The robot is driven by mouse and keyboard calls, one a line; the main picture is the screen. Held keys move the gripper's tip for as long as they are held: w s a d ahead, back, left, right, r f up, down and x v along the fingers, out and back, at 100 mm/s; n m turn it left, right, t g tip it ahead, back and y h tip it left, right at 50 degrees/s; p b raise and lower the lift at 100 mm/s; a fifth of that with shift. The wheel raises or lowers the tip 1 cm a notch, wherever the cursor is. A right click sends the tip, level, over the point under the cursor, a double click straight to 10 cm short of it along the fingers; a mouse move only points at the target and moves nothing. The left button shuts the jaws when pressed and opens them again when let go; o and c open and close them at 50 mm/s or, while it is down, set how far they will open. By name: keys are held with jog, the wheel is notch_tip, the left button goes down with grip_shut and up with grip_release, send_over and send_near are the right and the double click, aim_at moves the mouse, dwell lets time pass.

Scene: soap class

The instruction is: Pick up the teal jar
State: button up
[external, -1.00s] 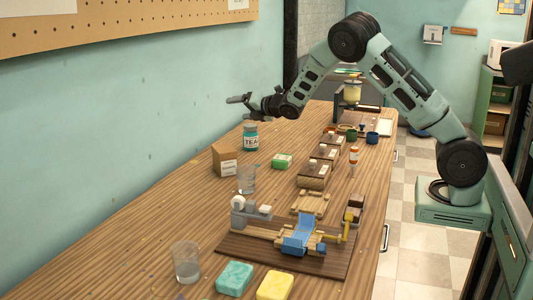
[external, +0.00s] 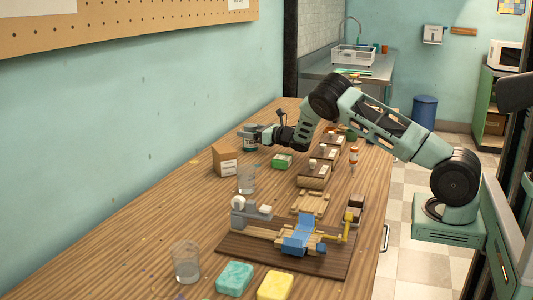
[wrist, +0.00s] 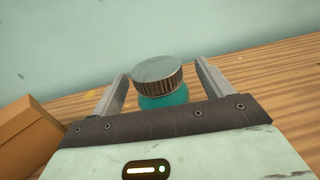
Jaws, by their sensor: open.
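The teal jar (wrist: 165,100) has a ribbed metal lid and stands upright on the wooden table. Only a bit of the jar's lower part (external: 249,149) shows beneath. My gripper is open, and its lower body hides the jar's base in the wrist view.
A cardboard box (external: 225,161) stands close by on the left; it also shows in the wrist view (wrist: 25,130). The wall (external: 150,120) is behind.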

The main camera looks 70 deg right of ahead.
jog(key=shift+w+d+r, duration=0.1)
jog(key=shift+w, duration=0.75)
jog(key=c, duration=1.2)
jog(key=shift+r, duration=0.1)
